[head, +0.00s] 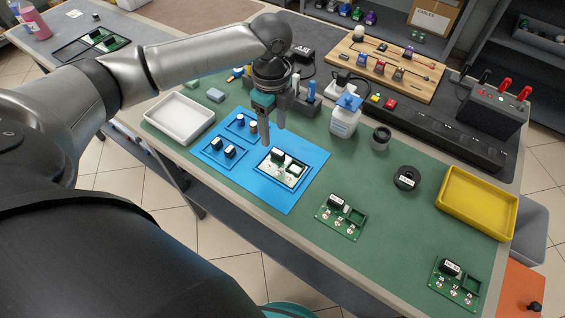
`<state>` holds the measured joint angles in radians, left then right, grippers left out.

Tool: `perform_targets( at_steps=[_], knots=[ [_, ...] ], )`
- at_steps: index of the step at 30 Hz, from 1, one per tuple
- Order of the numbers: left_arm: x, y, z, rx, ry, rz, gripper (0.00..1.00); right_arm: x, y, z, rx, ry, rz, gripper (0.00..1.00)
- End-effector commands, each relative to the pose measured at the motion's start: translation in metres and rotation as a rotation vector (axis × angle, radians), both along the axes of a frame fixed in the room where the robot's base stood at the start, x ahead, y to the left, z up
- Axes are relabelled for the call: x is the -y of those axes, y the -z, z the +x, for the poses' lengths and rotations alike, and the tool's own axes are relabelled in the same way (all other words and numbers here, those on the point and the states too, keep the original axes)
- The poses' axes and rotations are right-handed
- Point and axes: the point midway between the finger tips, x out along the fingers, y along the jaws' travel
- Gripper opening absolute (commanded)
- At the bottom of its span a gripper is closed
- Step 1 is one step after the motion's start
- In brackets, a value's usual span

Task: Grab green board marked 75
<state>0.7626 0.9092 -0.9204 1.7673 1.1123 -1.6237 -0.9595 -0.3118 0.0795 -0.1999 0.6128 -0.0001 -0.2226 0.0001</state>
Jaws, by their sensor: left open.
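A green board (341,216) with a black block and round pads lies on the green mat near the front edge. A similar green board (455,284) lies at the near right corner. The small labels on the blocks are too small to read, so I cannot tell which board is marked 75. My left gripper (273,134) is open and empty, pointing down above the back part of the blue mat, behind the tray board. My right gripper is not in view.
A white tray (180,119) stands left and a yellow tray (476,203) right. A white bottle (345,118), a dark cup (380,138) and a black spool (406,178) stand between. A wooden tool board (389,65) and black power box (489,106) line the back.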

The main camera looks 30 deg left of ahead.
Motion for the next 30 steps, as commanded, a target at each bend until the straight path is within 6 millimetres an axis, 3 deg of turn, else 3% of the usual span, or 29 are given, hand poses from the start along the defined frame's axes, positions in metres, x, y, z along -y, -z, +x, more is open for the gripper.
perform_targets(
  at_steps=[3,11,19,26,30],
  knots=[
    [0.000,0.016,0.000,-0.001,0.001,0.000,0.60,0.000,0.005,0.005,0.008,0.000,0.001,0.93],
    [0.000,0.031,0.000,-0.001,0.000,0.000,0.60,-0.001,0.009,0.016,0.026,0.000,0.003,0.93],
    [-0.001,0.070,0.000,-0.001,0.000,0.000,0.60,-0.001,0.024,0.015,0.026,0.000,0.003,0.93],
    [-0.001,0.072,0.000,0.002,0.001,0.001,0.60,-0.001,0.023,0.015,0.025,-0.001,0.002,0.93],
    [-0.001,0.071,0.000,0.002,0.001,0.001,0.47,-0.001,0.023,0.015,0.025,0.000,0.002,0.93]
  ],
)
